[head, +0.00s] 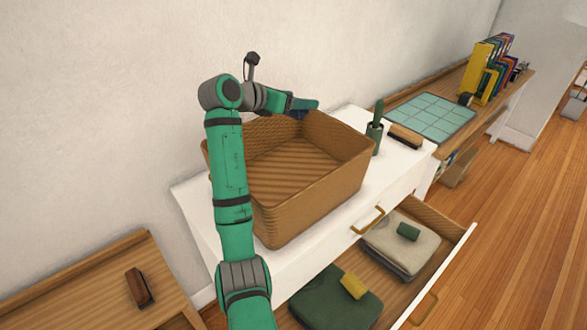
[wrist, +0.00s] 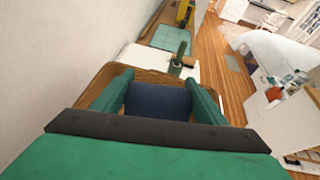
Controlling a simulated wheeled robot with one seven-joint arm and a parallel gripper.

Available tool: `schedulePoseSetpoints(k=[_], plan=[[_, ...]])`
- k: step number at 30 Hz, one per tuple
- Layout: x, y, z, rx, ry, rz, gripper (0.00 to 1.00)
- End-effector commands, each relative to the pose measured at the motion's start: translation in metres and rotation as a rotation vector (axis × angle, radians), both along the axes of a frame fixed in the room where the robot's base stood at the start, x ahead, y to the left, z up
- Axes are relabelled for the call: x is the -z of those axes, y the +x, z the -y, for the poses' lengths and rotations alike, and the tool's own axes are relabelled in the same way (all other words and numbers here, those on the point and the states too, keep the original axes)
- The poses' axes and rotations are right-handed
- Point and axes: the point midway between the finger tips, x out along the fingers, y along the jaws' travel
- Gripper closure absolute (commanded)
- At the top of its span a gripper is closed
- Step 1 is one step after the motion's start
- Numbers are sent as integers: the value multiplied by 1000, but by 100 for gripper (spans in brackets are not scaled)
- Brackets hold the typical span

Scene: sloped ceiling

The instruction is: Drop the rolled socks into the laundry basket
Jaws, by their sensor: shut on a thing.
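The rolled socks (wrist: 158,100) are a dark blue roll between the two green fingers of my gripper (wrist: 162,97) in the wrist view. In the head view only a small dark blue part of the socks (head: 296,115) shows below my gripper (head: 304,104). My gripper is shut on them at the back rim of the laundry basket, and I cannot tell whether they are inside that rim. The laundry basket (head: 315,200) is a brown woven rectangular box on the white dresser. The part of its floor that I see is bare. My arm hides its left side.
An open drawer (head: 455,255) below holds folded cloths and small rolls. A brown block (head: 138,287) lies on a wooden surface at left. A wall is behind.

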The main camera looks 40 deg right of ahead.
Motion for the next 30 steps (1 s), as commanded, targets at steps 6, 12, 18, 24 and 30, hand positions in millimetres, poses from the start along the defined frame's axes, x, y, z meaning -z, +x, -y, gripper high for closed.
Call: schedulePoseSetpoints(k=[6, 12, 18, 24, 30], plan=[[22, 0, -1, 0, 2, -1, 56], [43, 0, -1, 0, 1, -1, 56], [52, 0, 0, 0, -1, 0, 56], [53, 1, -2, -2, -1, 0, 56], [53, 1, -2, -2, -1, 0, 12]])
